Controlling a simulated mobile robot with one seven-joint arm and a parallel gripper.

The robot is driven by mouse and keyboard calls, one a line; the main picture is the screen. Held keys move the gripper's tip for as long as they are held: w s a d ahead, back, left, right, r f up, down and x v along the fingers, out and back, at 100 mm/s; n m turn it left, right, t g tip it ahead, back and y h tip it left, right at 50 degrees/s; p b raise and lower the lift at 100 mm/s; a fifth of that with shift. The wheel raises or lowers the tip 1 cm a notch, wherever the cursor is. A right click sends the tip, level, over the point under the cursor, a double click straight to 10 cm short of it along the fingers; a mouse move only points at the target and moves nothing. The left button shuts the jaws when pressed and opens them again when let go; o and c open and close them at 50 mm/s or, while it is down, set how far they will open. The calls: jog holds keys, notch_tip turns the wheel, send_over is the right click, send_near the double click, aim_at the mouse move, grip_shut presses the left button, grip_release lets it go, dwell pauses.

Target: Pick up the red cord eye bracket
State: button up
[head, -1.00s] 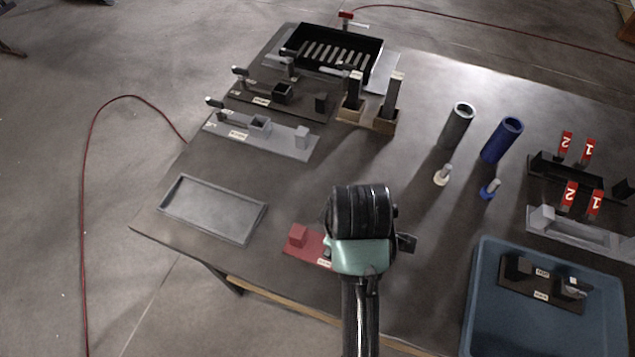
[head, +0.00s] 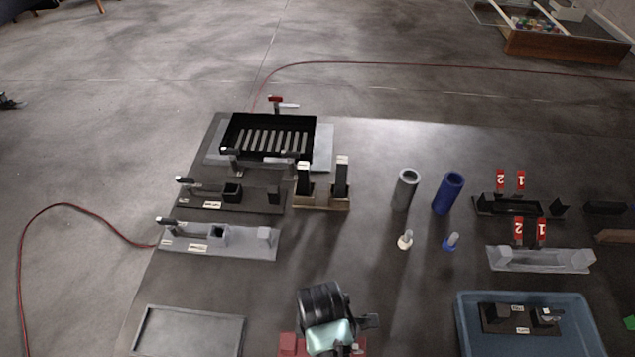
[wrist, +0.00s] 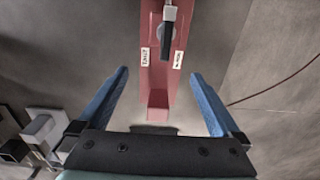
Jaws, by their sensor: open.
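The red bracket (wrist: 157,82) is a long red plate with a raised block at one end, two white labels and a dark lever with a pale end. In the wrist view it runs from the top edge to between my gripper's (wrist: 160,76) two blue fingers. The fingers are open, one on each side of the plate, with gaps to it. In the head view only part of the red bracket (head: 288,342) shows at the bottom, beside my wrist, which covers its middle; my fingers are hidden there.
A grey tray (head: 190,309) lies left of the bracket. A blue bin (head: 468,325) holding a dark fixture stands to the right. Grey fixtures (head: 245,242), two upright tubes (head: 405,190) and a black slotted tray (head: 310,122) stand farther back. The tabletop between is partly clear.

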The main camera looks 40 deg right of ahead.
notch_tip(320, 180, down, 5)
jog(key=shift+a+r+p, duration=0.1)
jog(key=shift+a+p, duration=0.05)
jog(key=shift+p, duration=0.15)
grip_shut()
dwell(0.5)
